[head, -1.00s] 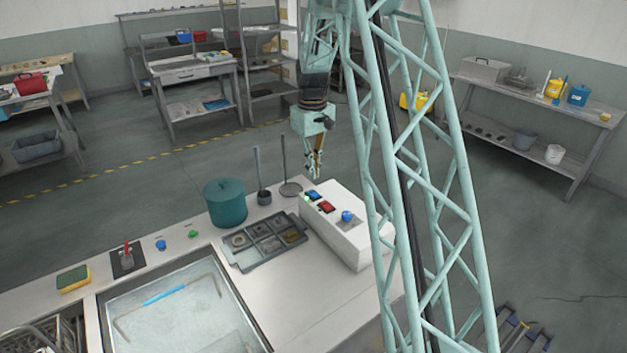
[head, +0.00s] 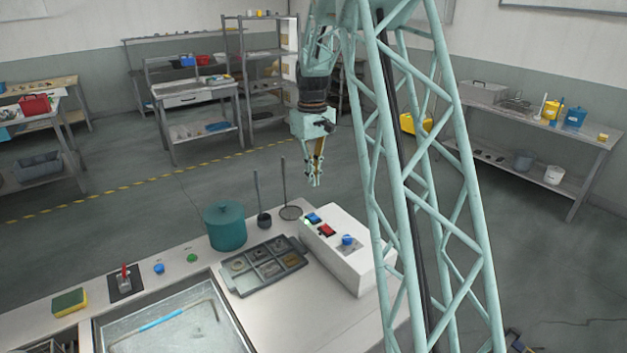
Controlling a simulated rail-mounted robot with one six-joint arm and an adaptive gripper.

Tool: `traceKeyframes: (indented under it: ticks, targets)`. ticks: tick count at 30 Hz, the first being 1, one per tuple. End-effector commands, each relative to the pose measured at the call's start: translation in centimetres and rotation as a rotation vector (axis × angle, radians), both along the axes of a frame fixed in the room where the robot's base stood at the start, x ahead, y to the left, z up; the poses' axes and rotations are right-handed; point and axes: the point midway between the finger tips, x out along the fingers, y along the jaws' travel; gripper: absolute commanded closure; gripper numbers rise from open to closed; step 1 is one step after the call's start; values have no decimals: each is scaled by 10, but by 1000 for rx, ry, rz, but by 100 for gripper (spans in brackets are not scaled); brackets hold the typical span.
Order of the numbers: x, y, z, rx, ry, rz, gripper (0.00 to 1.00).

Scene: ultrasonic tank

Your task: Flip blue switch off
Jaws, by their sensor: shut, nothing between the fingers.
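The white control box (head: 350,268) stands on the bench. On its top are a blue rocker switch (head: 313,218) at the far left end, a red switch (head: 327,230) beside it and a blue round knob (head: 347,240) nearer me. Which way the blue switch is tilted is too small to tell. My gripper (head: 315,183) points down with its fingers shut and empty. It appears above and behind the blue switch in the picture, with a clear gap between them.
A grey compartment tray (head: 238,286), a teal lidded pot (head: 225,226) and two upright rods (head: 257,190) stand left of the box. A sink basin (head: 205,318) is at the lower left. My lattice column hides the box's right side.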

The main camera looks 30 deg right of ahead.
Motion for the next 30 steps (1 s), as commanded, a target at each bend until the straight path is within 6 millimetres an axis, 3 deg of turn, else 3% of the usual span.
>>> traceKeyframes:
  ticks: [30]
  targets:
    - [11,6,5,-2,99,1,100]
